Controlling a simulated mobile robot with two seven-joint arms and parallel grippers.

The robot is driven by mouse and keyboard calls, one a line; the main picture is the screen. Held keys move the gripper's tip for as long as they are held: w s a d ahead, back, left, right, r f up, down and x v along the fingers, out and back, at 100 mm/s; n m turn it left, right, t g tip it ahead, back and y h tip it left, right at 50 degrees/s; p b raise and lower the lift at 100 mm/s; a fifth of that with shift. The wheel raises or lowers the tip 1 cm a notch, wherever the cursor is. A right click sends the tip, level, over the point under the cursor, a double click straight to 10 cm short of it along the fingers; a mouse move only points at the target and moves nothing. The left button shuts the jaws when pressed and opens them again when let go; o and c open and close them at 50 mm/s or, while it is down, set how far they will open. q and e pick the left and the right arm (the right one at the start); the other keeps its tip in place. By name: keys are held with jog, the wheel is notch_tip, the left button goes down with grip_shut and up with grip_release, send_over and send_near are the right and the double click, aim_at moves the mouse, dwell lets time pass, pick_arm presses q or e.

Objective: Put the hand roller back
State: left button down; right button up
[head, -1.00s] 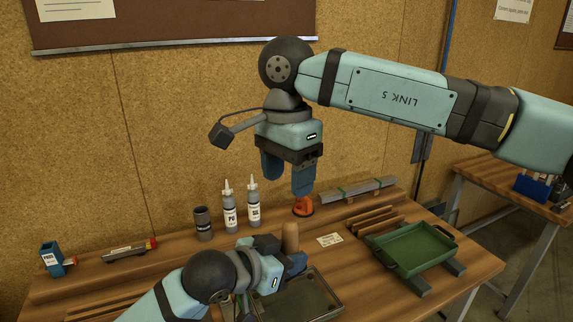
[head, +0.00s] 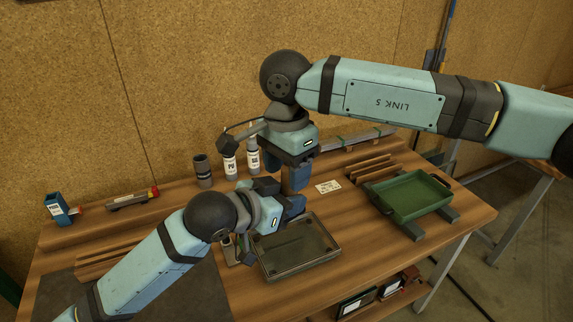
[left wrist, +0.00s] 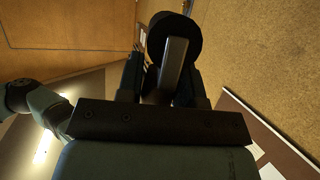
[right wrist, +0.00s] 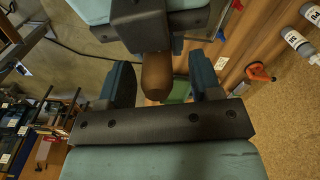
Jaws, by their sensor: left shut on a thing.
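My left gripper (head: 287,210) is shut on the hand roller, above the table's middle. The roller's brown wooden handle (right wrist: 157,76) stands out between my right gripper's fingers in the right wrist view. In the left wrist view a grey bar (left wrist: 174,66) lies between my left fingers, with a dark round part beyond it; I cannot tell whether that part is the roller's. My right gripper (head: 282,184) points down just above the left one. In the right wrist view (right wrist: 162,85) it is open around the handle, with gaps both sides. In the head view the grippers hide the roller.
A dark-rimmed glass frame (head: 332,256) lies on the table below the grippers. A green tray (head: 412,212) stands right on dark bars. Two labelled bottles (head: 230,165) and a dark cylinder (head: 203,172) stand behind. An orange clamp (right wrist: 259,72) shows in the right wrist view.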

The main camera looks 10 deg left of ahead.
grip_shut()
pick_arm(q)
jog(key=c, duration=0.7)
grip_release()
